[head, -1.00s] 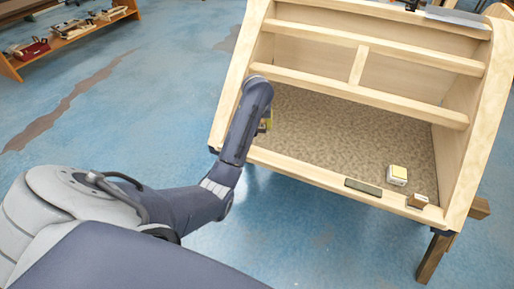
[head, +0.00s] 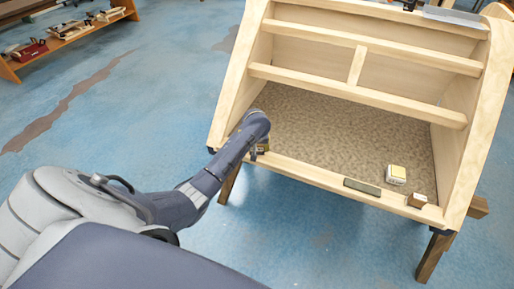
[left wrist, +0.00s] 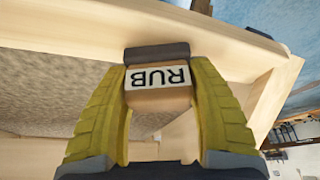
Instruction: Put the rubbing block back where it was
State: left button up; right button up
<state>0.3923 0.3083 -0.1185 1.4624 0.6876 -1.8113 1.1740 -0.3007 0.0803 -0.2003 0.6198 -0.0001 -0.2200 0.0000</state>
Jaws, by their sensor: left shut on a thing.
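The rubbing block (left wrist: 160,82) is in the left wrist view, a wooden block with a dark top edge and a white "RUB" label that appears upside down. My left gripper (left wrist: 160,95) is shut on it, with one yellow-green finger on each side. In the head view the left gripper (head: 258,150) is at the left end of the wooden frame's (head: 300,167) front rail, mostly hidden by my own arm. I cannot tell whether the block touches the rail. My right gripper is not in view.
A grey-green bar (head: 362,187) and a small brown block (head: 417,201) sit along the front rail at the right. A yellow-topped white block (head: 397,174) stands on the speckled panel (head: 350,135) behind them. The panel's middle is clear. An orange shelf (head: 75,38) stands far left.

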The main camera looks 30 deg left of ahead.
pick_arm(q)
jog(key=shift+f, duration=0.45)
jog(key=shift+f, duration=0.2)
jog(key=o, duration=1.2)
jog(key=shift+r, duration=0.15)
